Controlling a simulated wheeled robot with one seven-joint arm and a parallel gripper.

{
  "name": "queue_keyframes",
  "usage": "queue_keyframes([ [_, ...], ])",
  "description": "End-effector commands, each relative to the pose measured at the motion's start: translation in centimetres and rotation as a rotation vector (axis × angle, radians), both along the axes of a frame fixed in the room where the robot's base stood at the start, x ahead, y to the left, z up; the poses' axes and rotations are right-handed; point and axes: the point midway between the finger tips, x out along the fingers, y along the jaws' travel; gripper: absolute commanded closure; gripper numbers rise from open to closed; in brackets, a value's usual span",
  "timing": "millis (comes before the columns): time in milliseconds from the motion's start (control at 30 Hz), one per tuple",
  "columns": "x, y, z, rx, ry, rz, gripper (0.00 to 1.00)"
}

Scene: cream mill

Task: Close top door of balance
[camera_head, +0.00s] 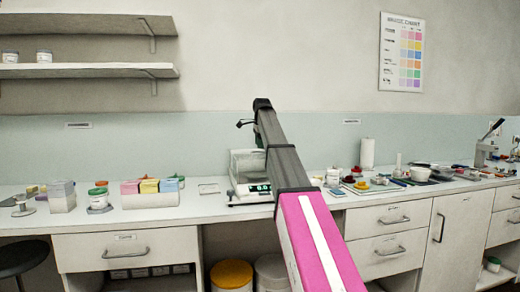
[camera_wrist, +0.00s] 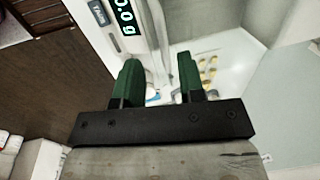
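The balance (camera_head: 236,170) stands on the counter in the head view, partly hidden behind my arm. It is a pale box with a lit green display. In the wrist view its display (camera_wrist: 123,14) is at the top left, with a white rail or frame edge beside it. My gripper (camera_wrist: 160,84) has two green fingers spread apart, with nothing seen held between them. The fingers are over or close to the balance; I cannot tell whether they touch it. My gripper also shows as a small dark shape (camera_head: 242,123) above the balance in the head view. The top door's position is unclear.
Small jars, dishes and a paper roll (camera_head: 367,152) crowd the counter to the right. Shelves (camera_head: 80,70) hang on the wall at upper left.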

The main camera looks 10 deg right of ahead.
Motion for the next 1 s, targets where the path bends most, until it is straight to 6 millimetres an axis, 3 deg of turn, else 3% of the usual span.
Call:
queue_keyframes([
  [200, -0.8, -0.1, 4.3, 0.0, 0.0, 0.0, 0.64],
  [400, -1.4, -0.1, 7.0, 0.0, 0.002, 0.0, 0.64],
  [600, -1.7, -0.1, 8.0, 0.0, 0.003, 0.0, 0.64],
  [1000, -1.7, -0.1, 8.0, 0.0, 0.003, 0.0, 0.64],
])
